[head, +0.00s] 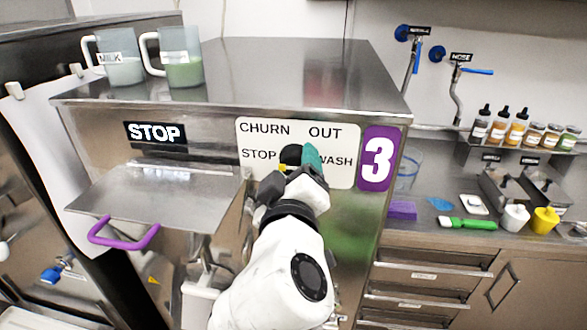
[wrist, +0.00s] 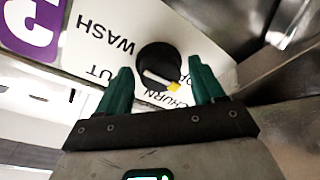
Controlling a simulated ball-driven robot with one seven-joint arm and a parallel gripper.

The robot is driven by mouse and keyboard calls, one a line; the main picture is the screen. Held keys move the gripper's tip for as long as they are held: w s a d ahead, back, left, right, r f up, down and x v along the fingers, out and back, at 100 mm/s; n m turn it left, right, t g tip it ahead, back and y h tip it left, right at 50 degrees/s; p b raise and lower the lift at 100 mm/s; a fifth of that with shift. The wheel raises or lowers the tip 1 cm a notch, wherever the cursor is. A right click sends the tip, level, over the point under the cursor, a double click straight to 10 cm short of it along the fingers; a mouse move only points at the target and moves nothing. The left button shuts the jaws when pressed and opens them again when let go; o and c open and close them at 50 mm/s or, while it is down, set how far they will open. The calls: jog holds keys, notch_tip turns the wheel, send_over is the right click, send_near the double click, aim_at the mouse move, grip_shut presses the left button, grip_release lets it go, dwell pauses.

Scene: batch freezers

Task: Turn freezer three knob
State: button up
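The freezer three panel (head: 262,130) is white, marked CHURN, OUT, STOP and WASH, beside a purple plate with a 3 (head: 378,158). Its round black knob (head: 290,154) is partly hidden behind my gripper (head: 300,160) in the head view. In the wrist view the knob (wrist: 158,62) shows fully, with a white bar and yellow tip pointing between CHURN and STOP. My gripper (wrist: 160,73) is open, its teal fingers on either side of the knob with gaps showing. Whether the fingertips reach past the knob's face I cannot tell.
A steel shelf (head: 150,195) with a purple handle (head: 125,240) juts out left of my arm, under a STOP sign (head: 156,133). A MILK jug (head: 119,60) and a green-filled jug (head: 182,62) stand on the freezer top.

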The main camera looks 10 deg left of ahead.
jog(key=c, duration=0.8)
jog(key=shift+c, duration=0.2)
jog(key=shift+f+m+b, duration=0.2)
jog(key=shift+m+b, duration=0.2)
jog(key=shift+b, duration=0.2)
jog(key=m+b, duration=0.5)
jog(key=b, duration=0.1)
jog(key=shift+s+a+f+m+t+b, duration=0.1)
jog(key=shift+a+f+m+t+b, duration=0.05)
jog(key=shift+f+m+t+b, duration=0.2)
jog(key=m+b, duration=0.3)
jog(key=shift+r+m+h, duration=0.15)
jog(key=shift+m+h, duration=0.1)
jog(key=shift+h, duration=0.05)
jog(key=shift+r+m+t+b, duration=0.25)
jog(key=shift+m+b, duration=0.95)
jog(key=shift+b, duration=0.05)
jog(key=shift+r, duration=0.1)
